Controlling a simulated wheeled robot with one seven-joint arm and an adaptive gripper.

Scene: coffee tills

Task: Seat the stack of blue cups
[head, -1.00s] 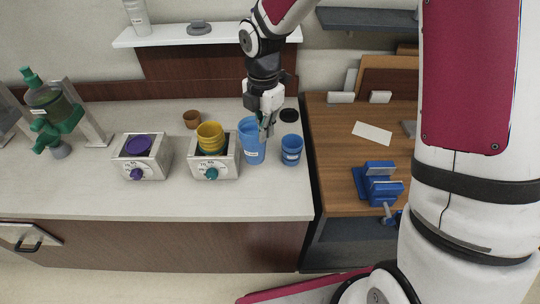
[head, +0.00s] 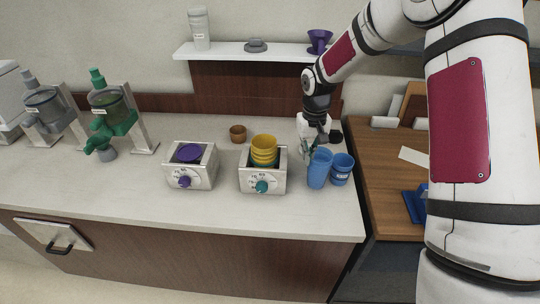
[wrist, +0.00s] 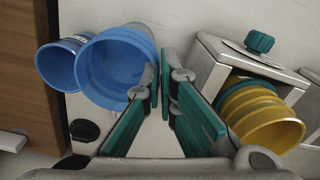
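The larger blue cup (head: 319,172) is tall and stands close beside a smaller labelled blue cup (head: 343,172) at the counter's right end. They overlap in both views, and I cannot tell whether they touch. In the wrist view, the larger cup (wrist: 115,68) shows its open mouth, with the smaller cup (wrist: 52,65) beyond it. My gripper (wrist: 160,78) has its teal fingers nearly together at the larger cup's rim, on the side facing the dial boxes; it appears to pinch the wall. Whether the larger cup's base touches the counter is unclear.
A teal-dial box (head: 262,184) holds stacked yellow cups (head: 264,148). A brown cup (head: 238,134) stands behind. A white shelf (head: 255,53) hangs above. The counter's front strip is clear.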

